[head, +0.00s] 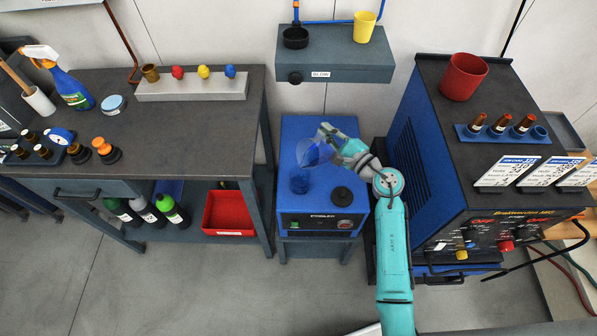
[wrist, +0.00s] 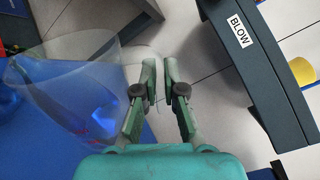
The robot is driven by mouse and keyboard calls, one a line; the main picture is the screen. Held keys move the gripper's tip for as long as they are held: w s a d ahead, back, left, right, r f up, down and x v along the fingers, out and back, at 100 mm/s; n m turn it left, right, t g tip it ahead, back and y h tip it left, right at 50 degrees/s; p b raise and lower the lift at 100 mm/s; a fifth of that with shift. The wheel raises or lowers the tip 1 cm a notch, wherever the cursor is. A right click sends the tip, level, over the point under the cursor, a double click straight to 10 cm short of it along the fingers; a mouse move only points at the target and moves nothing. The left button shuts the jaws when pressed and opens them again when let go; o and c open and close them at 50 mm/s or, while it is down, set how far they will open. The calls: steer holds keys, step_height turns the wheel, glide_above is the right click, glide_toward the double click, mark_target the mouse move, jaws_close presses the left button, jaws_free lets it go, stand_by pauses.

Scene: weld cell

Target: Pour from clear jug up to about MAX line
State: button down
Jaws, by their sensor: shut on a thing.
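The clear jug (head: 312,152) is tilted, its wide end toward the left, above the blue cooler unit (head: 335,218). It is see-through, with a blue tint inside; I cannot tell how much liquid it holds. It also fills the left of the wrist view (wrist: 62,85). My gripper (head: 337,138) is shut on the jug at its right side; in the wrist view the fingers (wrist: 158,68) stand beside the jug wall. A round dark-blue opening or vessel (head: 300,181) on the unit's top lies below the jug. A MAX line cannot be made out.
A black cap (head: 343,195) sits on the unit's top at right. The BLOW shelf (head: 335,73) with a yellow cup (head: 364,27) is behind. A workbench (head: 180,120) stands left and a blue welder cabinet (head: 412,120) close on the right.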

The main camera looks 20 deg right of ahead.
steer(key=shift+w+d, duration=0.15)
steer(key=shift+d, duration=0.2)
stand_by(0.7)
steer(key=shift+s+a+r+n+b, duration=0.2)
steer(key=shift+a+r+n+b, duration=0.25)
steer(key=shift+n, duration=0.45)
stand_by(2.6)
steer(key=shift+a, duration=0.1)
